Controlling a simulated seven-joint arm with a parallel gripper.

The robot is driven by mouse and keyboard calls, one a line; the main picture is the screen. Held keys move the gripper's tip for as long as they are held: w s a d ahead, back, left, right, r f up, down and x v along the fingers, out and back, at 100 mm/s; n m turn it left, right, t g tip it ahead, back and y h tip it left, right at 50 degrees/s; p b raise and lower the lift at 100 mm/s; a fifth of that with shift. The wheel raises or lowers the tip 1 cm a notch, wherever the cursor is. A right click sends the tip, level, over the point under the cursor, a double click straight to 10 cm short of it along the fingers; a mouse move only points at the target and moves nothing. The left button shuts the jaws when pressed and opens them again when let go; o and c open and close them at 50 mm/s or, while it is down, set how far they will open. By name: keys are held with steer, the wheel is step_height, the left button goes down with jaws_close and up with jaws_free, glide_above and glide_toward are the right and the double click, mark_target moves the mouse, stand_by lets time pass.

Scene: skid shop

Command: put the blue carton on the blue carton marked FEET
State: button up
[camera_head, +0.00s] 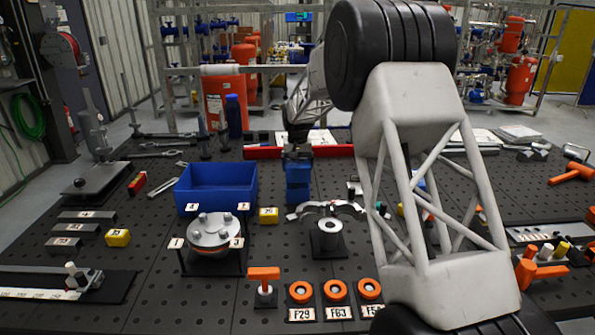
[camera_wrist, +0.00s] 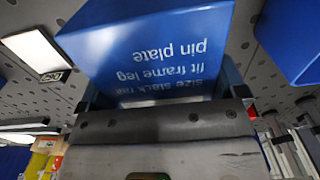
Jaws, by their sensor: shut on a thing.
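A blue carton (camera_head: 298,190) shows in the head view near the middle of the table, below the end of my arm. My gripper (camera_head: 298,158) is shut on it. In the wrist view the same carton (camera_wrist: 165,45) sits between my gripper's fingers (camera_wrist: 160,100), with white print that reads upside down, including "pin plate" and "fit frame leg". I cannot read the word FEET on anything. I cannot tell from these views whether the blue column in the head view is one carton or two stacked, or whether its bottom touches something.
A blue open bin (camera_head: 215,188) stands just left of the carton; a blue wall (camera_wrist: 295,40) shows at the wrist view's right. A grey hub with curved arms (camera_head: 328,238) and a yellow block (camera_head: 268,215) stand in front. A red bar (camera_head: 262,153) lies behind.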

steer(key=shift+f, duration=1.05)
steer(key=shift+f, duration=0.15)
steer(key=o, duration=0.8)
step_height(320, 180, up, 12)
steer(key=shift+r, duration=0.1)
stand_by(0.4)
